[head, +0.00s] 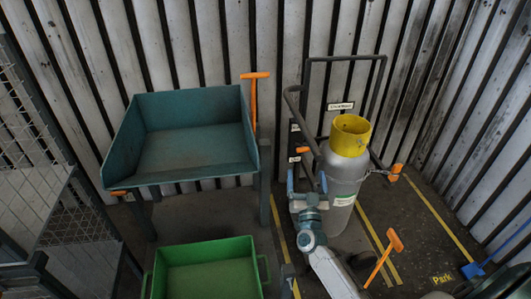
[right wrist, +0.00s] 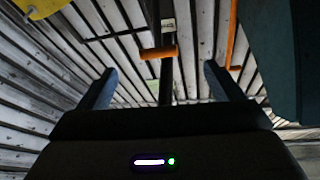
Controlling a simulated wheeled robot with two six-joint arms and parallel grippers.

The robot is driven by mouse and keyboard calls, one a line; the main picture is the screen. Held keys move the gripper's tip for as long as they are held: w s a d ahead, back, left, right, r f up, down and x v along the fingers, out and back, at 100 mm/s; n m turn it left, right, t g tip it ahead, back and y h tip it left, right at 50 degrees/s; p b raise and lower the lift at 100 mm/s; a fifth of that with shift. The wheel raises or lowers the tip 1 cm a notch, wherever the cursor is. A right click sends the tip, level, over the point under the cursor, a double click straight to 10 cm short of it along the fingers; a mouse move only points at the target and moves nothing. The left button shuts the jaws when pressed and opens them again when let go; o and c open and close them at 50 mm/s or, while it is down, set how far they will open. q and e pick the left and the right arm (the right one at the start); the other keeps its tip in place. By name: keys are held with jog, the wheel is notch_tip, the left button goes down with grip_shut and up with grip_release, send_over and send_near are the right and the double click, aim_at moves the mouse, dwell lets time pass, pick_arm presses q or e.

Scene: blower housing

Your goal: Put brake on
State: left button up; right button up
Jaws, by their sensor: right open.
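A grey gas cylinder (head: 344,185) with a yellow collar (head: 350,135) stands on a dark tube-framed trolley (head: 345,58). A small orange grip (head: 303,150) shows on the trolley beside white labels; I cannot read which control it is. My right gripper (head: 307,182) is open, just below this grip in the head view. In the right wrist view an orange grip (right wrist: 158,52) on a dark post lies beyond and between the open fingers (right wrist: 158,85), apart from them. An orange T-handle (head: 385,255) stands low at the trolley's right. My left gripper is not in view.
A teal bin (head: 125,140) on legs stands left, with an upright orange T-handle (head: 255,76) behind it. A green crate (head: 205,245) is below. A chain with an orange piece (head: 396,170) hangs right of the cylinder.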

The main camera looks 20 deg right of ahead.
aim_at(305, 149)
jog(key=p+x, duration=0.1)
jog(key=x, duration=0.8)
jog(key=shift+w+d+r, duration=0.1)
jog(key=shift+r, duration=0.05)
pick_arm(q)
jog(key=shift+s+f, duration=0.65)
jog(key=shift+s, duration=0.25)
pick_arm(e)
jog(key=shift+w+d+r, duration=0.2)
jog(key=shift+w+d, duration=0.1)
jog(key=shift+w, duration=0.3)
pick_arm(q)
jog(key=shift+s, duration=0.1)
pick_arm(e)
jog(key=c, duration=1.3)
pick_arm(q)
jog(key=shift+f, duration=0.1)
